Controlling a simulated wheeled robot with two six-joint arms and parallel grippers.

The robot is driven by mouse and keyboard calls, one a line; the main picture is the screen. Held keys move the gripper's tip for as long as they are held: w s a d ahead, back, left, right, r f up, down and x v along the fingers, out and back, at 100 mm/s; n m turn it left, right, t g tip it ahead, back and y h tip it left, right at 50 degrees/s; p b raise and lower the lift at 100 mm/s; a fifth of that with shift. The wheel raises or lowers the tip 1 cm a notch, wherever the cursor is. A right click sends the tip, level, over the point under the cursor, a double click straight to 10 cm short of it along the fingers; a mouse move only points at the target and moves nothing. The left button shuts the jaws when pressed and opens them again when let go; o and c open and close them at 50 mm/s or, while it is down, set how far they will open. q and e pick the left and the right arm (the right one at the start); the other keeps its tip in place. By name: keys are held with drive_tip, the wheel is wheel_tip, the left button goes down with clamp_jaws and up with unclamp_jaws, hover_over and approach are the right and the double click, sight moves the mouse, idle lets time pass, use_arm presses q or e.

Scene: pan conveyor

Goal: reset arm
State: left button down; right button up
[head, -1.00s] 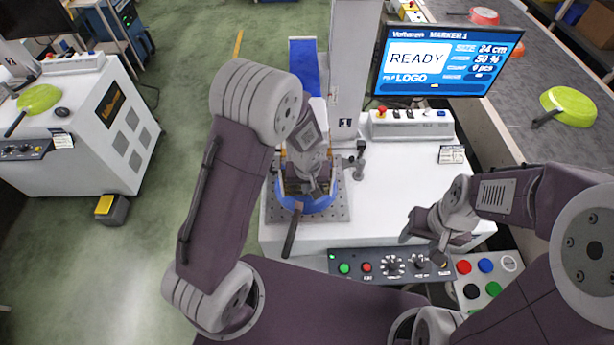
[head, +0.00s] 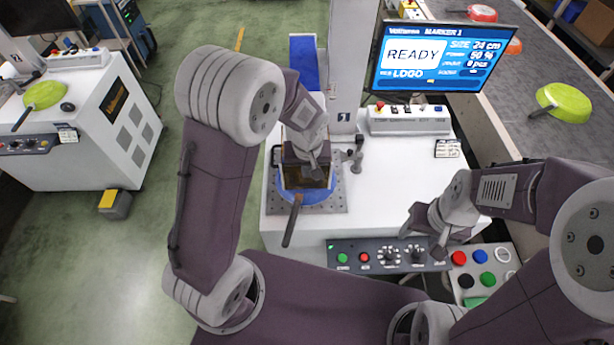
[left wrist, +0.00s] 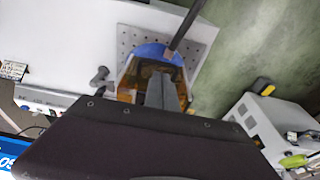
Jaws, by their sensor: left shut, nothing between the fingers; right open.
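My left gripper (head: 314,165) is shut and empty, above the blue pan (head: 325,194) on the marker's perforated plate. The pan's dark handle (head: 291,224) points toward me. An amber-and-black block-like part (head: 304,178) stands over the pan and hides much of it, partly behind my gripper. In the left wrist view, my left gripper's grey fingers (left wrist: 160,92) are in front of the amber part, with the blue pan (left wrist: 152,50) behind. I cannot tell whether they touch it. My right gripper (head: 424,232) is open and empty above the front right of the white table.
The marker screen (head: 443,57) reads READY. A control panel (head: 390,256) and a colored button box (head: 484,268) line the table's front. A green pan (head: 566,102) lies on the conveyor (head: 520,75) at right. Another machine (head: 82,125) holds a green pan (head: 44,95) at left.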

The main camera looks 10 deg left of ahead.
use_arm(q)
drive_tip(key=shift+a+r+b, duration=0.85)
drive_tip(key=shift+a+r, duration=0.5)
drive_tip(key=shift+r, duration=0.85)
drive_tip(key=s+a+f+m, duration=0.1)
drive_tip(key=s+f, duration=0.1)
drive_tip(key=s, duration=0.4)
drive_tip(key=s+a+f+m+g+b, duration=0.1)
drive_tip(key=s+a+f+m, duration=0.1)
drive_tip(key=s, duration=0.4)
drive_tip(key=shift+s+a+f+h, duration=0.15)
drive_tip(key=shift+f+h, duration=0.25)
drive_tip(key=shift+f, duration=0.1)
use_arm(e)
drive_tip(key=f, duration=0.1)
drive_tip(key=w+f, duration=0.1)
drive_tip(key=f, duration=0.1)
drive_tip(key=shift+a+f, duration=0.15)
drive_tip(key=shift+f, duration=0.15)
use_arm(q)
drive_tip(key=shift+s+r, duration=0.1)
drive_tip(key=shift+s, duration=0.1)
use_arm(e)
drive_tip(key=shift+s+r, duration=0.1)
drive_tip(key=shift+s, duration=0.05)
use_arm(q)
drive_tip(key=shift+w, duration=0.15)
